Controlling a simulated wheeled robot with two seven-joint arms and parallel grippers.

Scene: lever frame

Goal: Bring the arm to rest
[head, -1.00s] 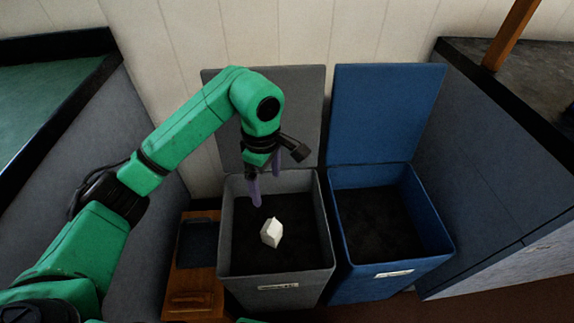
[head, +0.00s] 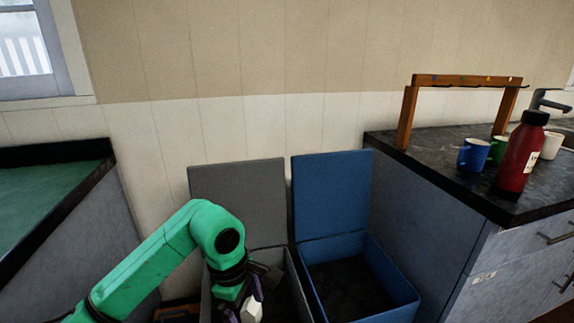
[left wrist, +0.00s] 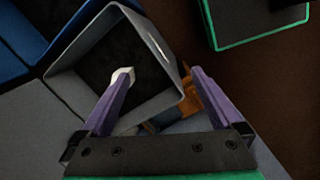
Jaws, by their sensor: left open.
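My left arm, green, comes in from the left in the head view. My left gripper (head: 242,303) is at the bottom of that view, over the grey bin (head: 300,290). In the left wrist view its two purple fingers (left wrist: 160,100) are spread wide with nothing between them. A small white angular block (head: 252,309) shows close to the fingers in the head view. In the left wrist view the block (left wrist: 123,75) appears inside the grey bin (left wrist: 160,110), partly behind one finger and apart from the grip. My right gripper is not in view.
A blue bin (head: 400,310) with its lid raised stands right of the grey one. A counter (head: 440,165) at right holds a wooden rack (head: 466,80), a red bottle (head: 520,155) and mugs (head: 473,155). A green-topped counter (head: 40,205) stands at left.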

